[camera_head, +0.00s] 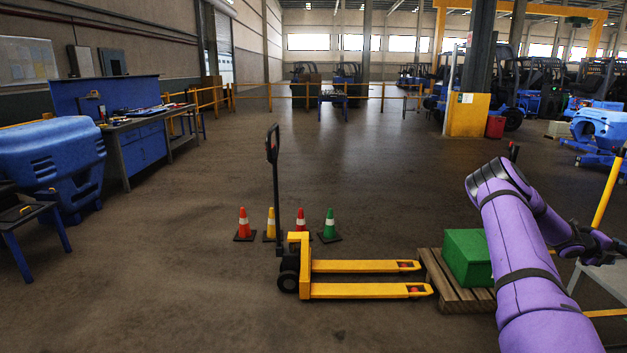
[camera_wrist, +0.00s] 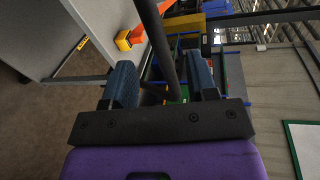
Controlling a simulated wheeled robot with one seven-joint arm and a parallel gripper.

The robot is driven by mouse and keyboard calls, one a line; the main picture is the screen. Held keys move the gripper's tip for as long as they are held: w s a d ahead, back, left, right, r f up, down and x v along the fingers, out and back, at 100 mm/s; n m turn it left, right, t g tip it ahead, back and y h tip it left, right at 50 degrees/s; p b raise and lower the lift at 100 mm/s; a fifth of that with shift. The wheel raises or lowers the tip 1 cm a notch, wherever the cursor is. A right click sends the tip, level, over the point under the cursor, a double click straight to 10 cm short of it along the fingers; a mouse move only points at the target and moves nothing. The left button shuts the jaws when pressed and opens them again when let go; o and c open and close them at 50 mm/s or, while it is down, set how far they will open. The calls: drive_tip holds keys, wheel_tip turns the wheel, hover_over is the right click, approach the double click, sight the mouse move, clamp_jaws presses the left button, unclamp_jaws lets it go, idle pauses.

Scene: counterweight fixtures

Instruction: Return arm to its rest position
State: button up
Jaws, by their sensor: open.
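My purple arm (camera_head: 520,240) rises from the lower right of the head view, bends at the elbow and reaches down to the right. Its far end lies near the right edge, where the fingers cannot be made out clearly. In the wrist view my gripper (camera_wrist: 163,82) has its two blue-padded fingers spread apart. A dark pole (camera_wrist: 162,40) runs through the picture between the fingers. I cannot tell how close it is to them, and nothing looks gripped.
A green box (camera_head: 467,257) sits on a wooden pallet (camera_head: 450,291) beside my arm. A yellow pallet jack (camera_head: 365,290) points at the pallet. Several cones (camera_head: 329,226) stand behind it. A yellow post (camera_head: 608,190) is close to my wrist at right. The middle floor is clear.

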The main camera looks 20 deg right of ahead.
drive_tip(key=w+a+r+m+y, duration=0.3)
drive_tip(key=w+a+r+m, duration=0.1)
drive_tip(key=a+r+m, duration=0.95)
drive_tip(key=w+a+r+m+t+y, duration=0.15)
drive_tip(key=a+r+m, duration=0.35)
drive_tip(key=a, duration=0.7)
drive_tip(key=w+a+r+m+t+y, duration=0.1)
drive_tip(key=a+r+m+t+y, duration=0.4)
drive_tip(key=a, duration=0.7)
drive_tip(key=s+a+r+m+t+y, duration=0.1)
drive_tip(key=s+a+r+m, duration=0.2)
drive_tip(key=a, duration=0.7)
drive_tip(key=s+a+r+m+t+y, duration=0.1)
drive_tip(key=s+a+r, duration=0.3)
drive_tip(key=a, duration=0.6)
drive_tip(key=s+a+r+m+t+y, duration=0.1)
drive_tip(key=s+a+m+y, duration=0.1)
drive_tip(key=s+a, duration=0.6)
drive_tip(key=s+a+m+y, duration=0.1)
drive_tip(key=s+a+m, duration=0.1)
drive_tip(key=s+a, duration=0.4)
drive_tip(key=a+f, duration=0.1)
drive_tip(key=a, duration=0.4)
drive_tip(key=shift+w+y, duration=0.1)
drive_tip(key=shift+y, duration=0.15)
drive_tip(key=shift+c, duration=0.3)
